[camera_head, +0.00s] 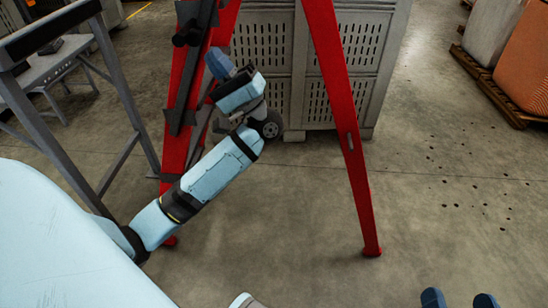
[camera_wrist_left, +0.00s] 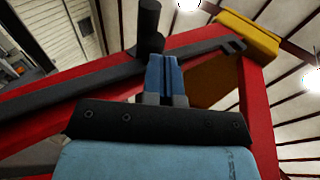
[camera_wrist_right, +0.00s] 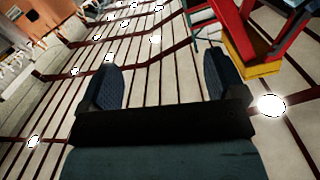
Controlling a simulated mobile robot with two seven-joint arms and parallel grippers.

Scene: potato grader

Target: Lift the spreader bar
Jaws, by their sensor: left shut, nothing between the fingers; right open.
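A dark grey bar (camera_head: 181,98), which looks like the spreader bar, lies along the left red leg of an A-frame stand. A black cylindrical knob (camera_head: 186,40) sticks out from it. In the left wrist view the bar (camera_wrist_left: 75,88) crosses the red frame and has a notched end; the knob (camera_wrist_left: 150,25) stands just beyond my fingertips. My left gripper (camera_head: 217,64) is shut and empty, close to the bar and knob; contact cannot be told. My right gripper (camera_head: 459,300) is open and empty, low at the picture's bottom right, away from the stand.
The stand's right red leg (camera_head: 348,140) reaches the floor. A grey slatted crate (camera_head: 376,50) stands behind it. A grey metal frame (camera_head: 122,85) is at the left. An orange sack (camera_head: 525,75) sits on a pallet at the back right.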

